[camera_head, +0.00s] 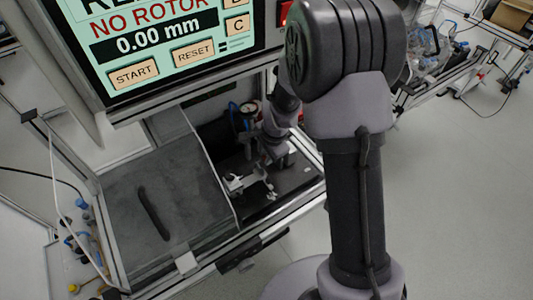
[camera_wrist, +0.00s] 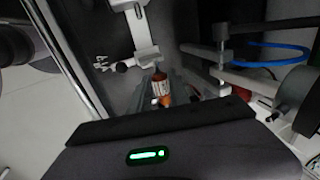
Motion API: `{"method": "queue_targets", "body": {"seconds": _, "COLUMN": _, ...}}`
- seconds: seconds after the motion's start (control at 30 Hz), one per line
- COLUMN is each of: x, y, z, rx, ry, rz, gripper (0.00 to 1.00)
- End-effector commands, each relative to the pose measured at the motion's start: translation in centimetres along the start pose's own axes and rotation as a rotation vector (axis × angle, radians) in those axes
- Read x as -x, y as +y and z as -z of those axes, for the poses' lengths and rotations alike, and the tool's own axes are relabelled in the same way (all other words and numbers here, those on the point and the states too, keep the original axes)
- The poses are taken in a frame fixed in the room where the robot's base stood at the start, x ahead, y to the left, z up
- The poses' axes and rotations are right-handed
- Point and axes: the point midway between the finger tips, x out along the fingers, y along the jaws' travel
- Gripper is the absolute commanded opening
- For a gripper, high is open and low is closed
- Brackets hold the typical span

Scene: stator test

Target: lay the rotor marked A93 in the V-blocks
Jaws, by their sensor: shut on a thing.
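In the wrist view the rotor (camera_wrist: 160,88) shows as a small part with orange-copper ends and a pale band, just beyond the dark edge of my gripper's body. Its marking is too small to read. My gripper (camera_wrist: 164,101) is shut on it; the fingertips are mostly hidden behind the gripper body. In the head view my arm reaches into the test station, and the rotor cannot be made out there. Pale metal fixture parts (camera_head: 248,184) stand on the dark station plate below the gripper. I cannot tell whether the rotor touches the V-blocks.
The screen (camera_head: 165,40) reads "NO ROTOR" and "0.00 mm", with START and RESET buttons. A dial gauge (camera_head: 249,107) and blue hose (camera_wrist: 275,47) are close to the gripper.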

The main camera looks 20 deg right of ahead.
Motion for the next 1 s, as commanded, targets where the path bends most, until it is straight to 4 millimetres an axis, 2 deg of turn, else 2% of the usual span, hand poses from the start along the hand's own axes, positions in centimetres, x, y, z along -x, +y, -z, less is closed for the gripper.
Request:
{"method": "queue_targets", "body": {"seconds": 0.13, "x": -1.3, "y": 0.3, "z": 0.0, "rx": 0.000, "ry": 0.000, "rz": 0.000, "gripper": 0.00}}
{"method": "queue_targets", "body": {"seconds": 0.53, "x": -0.9, "y": 0.2, "z": -0.2, "rx": 0.000, "ry": 0.000, "rz": 0.000, "gripper": 0.00}}
{"method": "queue_targets", "body": {"seconds": 1.0, "x": -2.7, "y": 0.7, "z": -0.2, "rx": 0.000, "ry": 0.000, "rz": 0.000, "gripper": 0.00}}
